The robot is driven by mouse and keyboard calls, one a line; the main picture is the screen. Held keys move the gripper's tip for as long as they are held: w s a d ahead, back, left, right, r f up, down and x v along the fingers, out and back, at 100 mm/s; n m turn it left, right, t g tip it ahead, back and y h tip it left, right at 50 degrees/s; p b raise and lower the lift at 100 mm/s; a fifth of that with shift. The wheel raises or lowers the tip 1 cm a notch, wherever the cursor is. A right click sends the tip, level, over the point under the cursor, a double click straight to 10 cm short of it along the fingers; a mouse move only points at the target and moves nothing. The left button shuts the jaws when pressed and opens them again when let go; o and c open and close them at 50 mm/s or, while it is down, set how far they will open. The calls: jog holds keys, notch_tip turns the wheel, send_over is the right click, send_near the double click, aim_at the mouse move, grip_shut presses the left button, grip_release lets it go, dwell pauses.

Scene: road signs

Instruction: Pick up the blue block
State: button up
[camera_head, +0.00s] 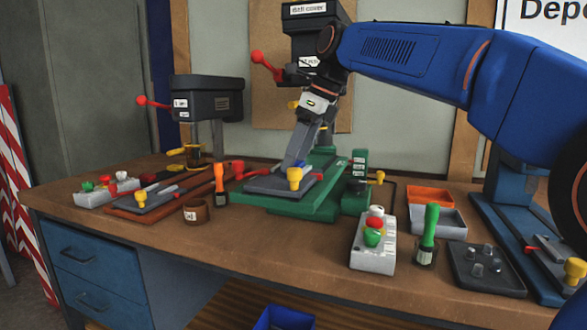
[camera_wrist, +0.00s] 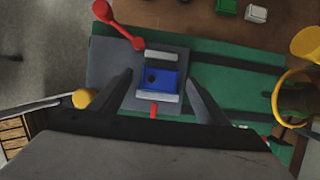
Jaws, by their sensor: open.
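The blue block (camera_wrist: 158,79) lies between two light grey jaws of a vise (camera_wrist: 110,62) on the green machine base (camera_wrist: 240,85). It has a dark round hole on its top face. My gripper (camera_wrist: 160,84) is open in the wrist view, with one dark finger on each side of the block and a gap at both sides. In the head view my gripper (camera_head: 300,152) points down over the vise on the green base (camera_head: 290,204).
A red-knobbed lever (camera_wrist: 118,22) and a yellow knob (camera_wrist: 84,98) stand close to my fingers. The drill press (camera_head: 312,40) rises behind my arm. A grey button box (camera_head: 373,250) and green-handled brush (camera_head: 429,228) stand to the right. A blue bin (camera_head: 283,318) sits below the bench.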

jog(key=shift+a+f, duration=0.1)
jog(key=shift+f, duration=0.2)
jog(key=shift+c, duration=0.6)
jog(key=c, duration=1.1)
